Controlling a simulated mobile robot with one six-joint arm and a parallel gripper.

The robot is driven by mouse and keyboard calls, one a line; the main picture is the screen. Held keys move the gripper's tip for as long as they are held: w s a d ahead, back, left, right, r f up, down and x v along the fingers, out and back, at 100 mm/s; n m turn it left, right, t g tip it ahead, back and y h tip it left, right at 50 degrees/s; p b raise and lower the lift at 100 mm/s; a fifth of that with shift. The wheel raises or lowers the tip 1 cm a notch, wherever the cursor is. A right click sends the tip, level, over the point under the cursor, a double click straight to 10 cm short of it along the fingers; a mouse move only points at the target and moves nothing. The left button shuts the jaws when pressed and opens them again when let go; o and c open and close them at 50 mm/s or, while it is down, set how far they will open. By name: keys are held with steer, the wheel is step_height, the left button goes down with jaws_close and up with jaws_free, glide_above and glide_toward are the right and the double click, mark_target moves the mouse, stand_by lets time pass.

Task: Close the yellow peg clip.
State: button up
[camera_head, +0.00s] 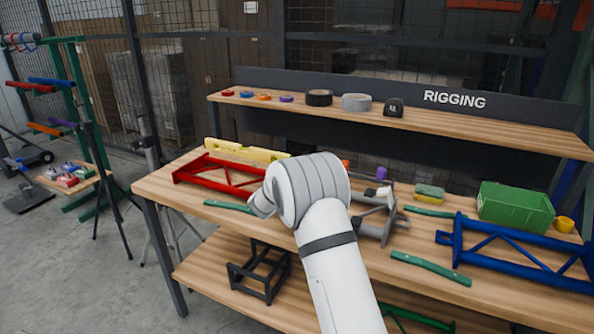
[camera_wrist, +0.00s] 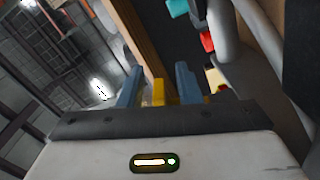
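In the wrist view my gripper (camera_wrist: 158,68) shows two blue fingers standing apart. A small yellow piece (camera_wrist: 158,93) shows between them, with a gap on each side; it may be the yellow peg clip, but its shape and whether it is open or closed cannot be made out. I cannot tell how deep it sits between the fingers. In the head view my white wrist covers the gripper, and no yellow peg clip can be made out there.
The wooden workbench (camera_head: 170,190) holds a red frame (camera_head: 218,172), a yellow beam (camera_head: 245,151), a blue frame (camera_head: 520,255), a green bin (camera_head: 515,207), a yellow cup (camera_head: 564,224) and green bars (camera_head: 430,268). An upper shelf (camera_head: 450,125) with tape rolls stands behind.

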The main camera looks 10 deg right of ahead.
jaws_close()
